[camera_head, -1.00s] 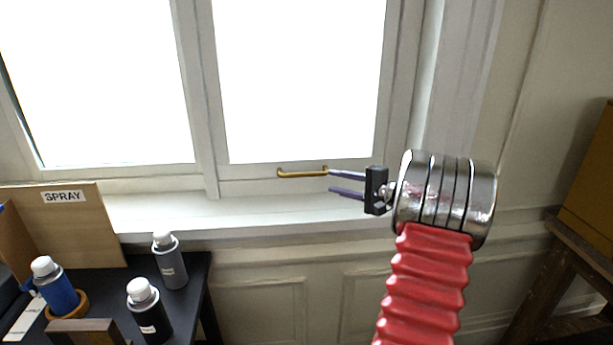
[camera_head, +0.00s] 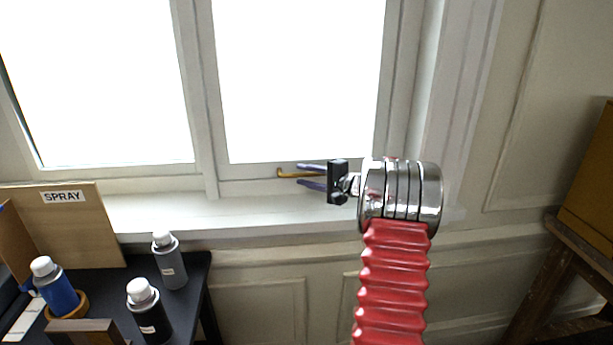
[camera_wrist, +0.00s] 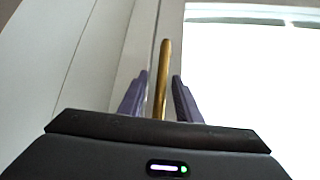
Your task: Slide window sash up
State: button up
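The white window sash (camera_head: 260,172) fills the right half of the window, its bottom rail low above the sill. A brass bar handle (camera_head: 284,173) is fixed on this rail; its right part is hidden behind my gripper in the head view. My gripper (camera_head: 298,175) is at the handle with its two purple fingers apart. In the wrist view the brass handle (camera_wrist: 164,75) runs lengthwise between the open fingers of my gripper (camera_wrist: 160,95), with a gap visible on each side.
A white sill (camera_head: 250,213) runs below the sash. At lower left, a dark table (camera_head: 195,275) carries several spray cans and a wooden board with a SPRAY label (camera_head: 64,197). A wooden stand (camera_head: 560,265) is at the right edge.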

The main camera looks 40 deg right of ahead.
jog(key=shift+c, duration=0.5)
grip_shut()
